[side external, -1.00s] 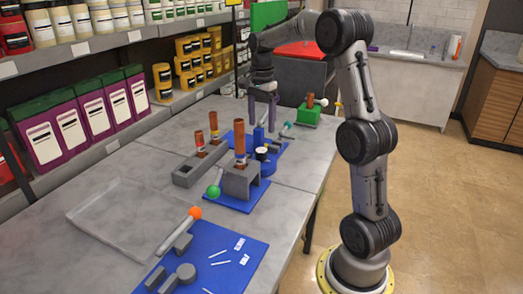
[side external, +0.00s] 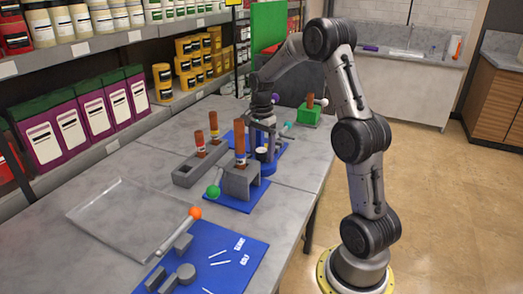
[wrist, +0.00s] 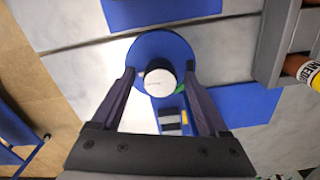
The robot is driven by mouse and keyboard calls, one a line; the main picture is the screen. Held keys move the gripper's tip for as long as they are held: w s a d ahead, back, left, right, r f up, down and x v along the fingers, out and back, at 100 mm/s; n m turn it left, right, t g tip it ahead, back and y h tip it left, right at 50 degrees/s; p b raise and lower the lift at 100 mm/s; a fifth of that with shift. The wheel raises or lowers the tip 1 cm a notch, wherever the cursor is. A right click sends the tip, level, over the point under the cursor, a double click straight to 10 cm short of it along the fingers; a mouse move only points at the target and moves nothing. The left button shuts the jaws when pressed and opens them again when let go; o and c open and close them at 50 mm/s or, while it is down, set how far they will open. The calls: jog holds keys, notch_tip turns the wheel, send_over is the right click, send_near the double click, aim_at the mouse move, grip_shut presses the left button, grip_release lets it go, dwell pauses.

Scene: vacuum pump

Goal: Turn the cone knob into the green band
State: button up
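A round knob with a white top and a dark side (wrist: 160,86) stands on a round blue base (wrist: 178,45) in the wrist view. In the side view the knob (side external: 262,151) is small and partly covered by my gripper. I cannot make out its cone shape. My gripper (wrist: 159,77) is open, with one finger on each side of the knob and visible gaps between; I cannot tell the height of the fingertips over it. A small green patch (wrist: 181,88) shows just right of the knob, partly hidden; I cannot tell whether it is the green band.
A grey block with a brown cylinder (side external: 240,143) and a green-ball lever (side external: 213,191) stand close in front. A grey holder (side external: 188,172) with brown cylinders is to the left. A clear tray (side external: 125,215) and an orange-ball lever (side external: 195,213) lie nearer the camera. A green block (side external: 308,115) is behind.

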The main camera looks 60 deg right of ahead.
grip_shut()
jog(key=shift+n, duration=0.4)
jog(key=n, duration=0.5)
jog(key=shift+n, duration=0.3)
jog(key=n, duration=1.2)
jog(key=shift+r+n, duration=0.1)
jog(key=shift+n, duration=0.3)
jog(key=n, duration=0.6)
jog(key=shift+w, duration=0.1)
